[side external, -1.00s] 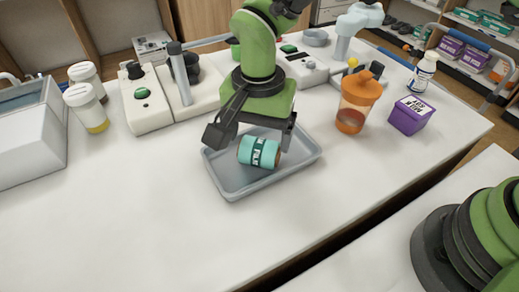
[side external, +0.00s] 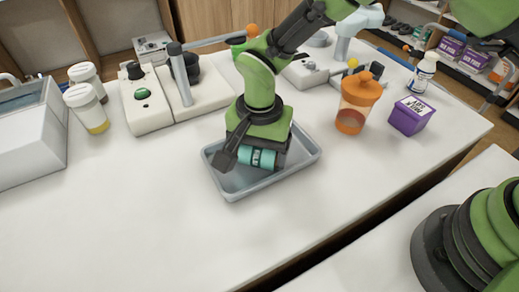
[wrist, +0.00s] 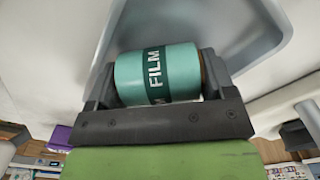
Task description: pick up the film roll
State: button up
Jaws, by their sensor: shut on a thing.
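The film roll (side external: 258,158) is a teal cylinder with a dark label band reading FILM. It is in the shallow grey tray (side external: 236,187) on the white counter. My gripper (side external: 256,160) has come down over it, with one finger at each end of the roll. In the wrist view the roll (wrist: 175,72) lies between the two fingers of my gripper (wrist: 160,80), and its label faces the camera. The jaws are shut on it. I cannot tell whether the roll is clear of the tray floor.
An orange-lidded cup (side external: 356,103) and a purple box (side external: 410,115) stand right of the tray. White-lidded jars (side external: 86,108) and a white device with a green button (side external: 146,99) stand to the left and behind. The counter in front is clear.

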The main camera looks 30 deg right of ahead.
jog(key=shift+r, duration=0.15)
notch_tip(320, 180, up, 9)
jog(key=shift+f, duration=0.2)
jog(key=shift+r+m, duration=0.35)
jog(key=shift+m, duration=0.15)
jog(key=shift+d+r+m+y, duration=0.15)
jog(key=shift+m+y, duration=0.45)
jog(key=shift+m, duration=0.3)
jog(key=m+y, duration=0.1)
jog(key=m, duration=0.1)
jog(key=m+y, duration=0.1)
jog(key=m, duration=0.2)
jog(key=shift+w+d+r, duration=0.15)
jog(key=shift+d, duration=0.05)
jog(key=shift+w+f+m, duration=0.1)
jog(key=shift+f+m, duration=0.25)
jog(key=shift+m, duration=0.25)
notch_tip(320, 180, down, 9)
jog(key=shift+f, duration=0.15)
jog(key=shift+f, duration=0.1)
